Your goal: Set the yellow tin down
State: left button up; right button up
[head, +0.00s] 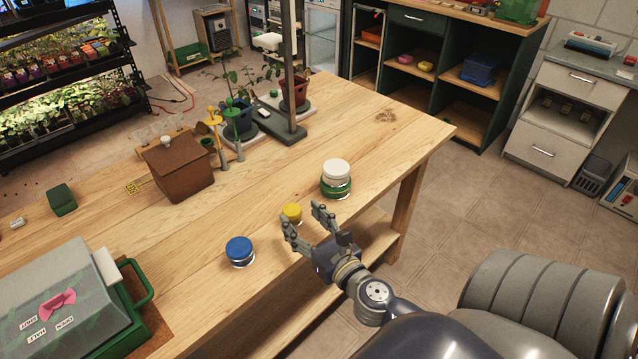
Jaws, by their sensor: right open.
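The yellow tin (292,212) is small and stands on the wooden table (385,150) near its front edge. My right gripper (303,215) is open, with its fingers at the tin's near side, one finger on the left and one on the right. The left finger hides part of the tin's lower side. I cannot tell whether either finger touches it. My left gripper does not show.
A blue tin (240,250) stands to the left. A white tin (336,170) sits on a green one (337,186) behind to the right.

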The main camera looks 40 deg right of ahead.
jog(key=shift+s+a+r+b, duration=0.15)
jog(key=shift+s+b, duration=0.3)
jog(key=shift+s, duration=1.15)
jog(key=shift+s+a+b, duration=0.2)
jog(key=shift+s+b, duration=0.25)
jog(key=shift+s, duration=1.1)
jog(key=shift+a, duration=0.1)
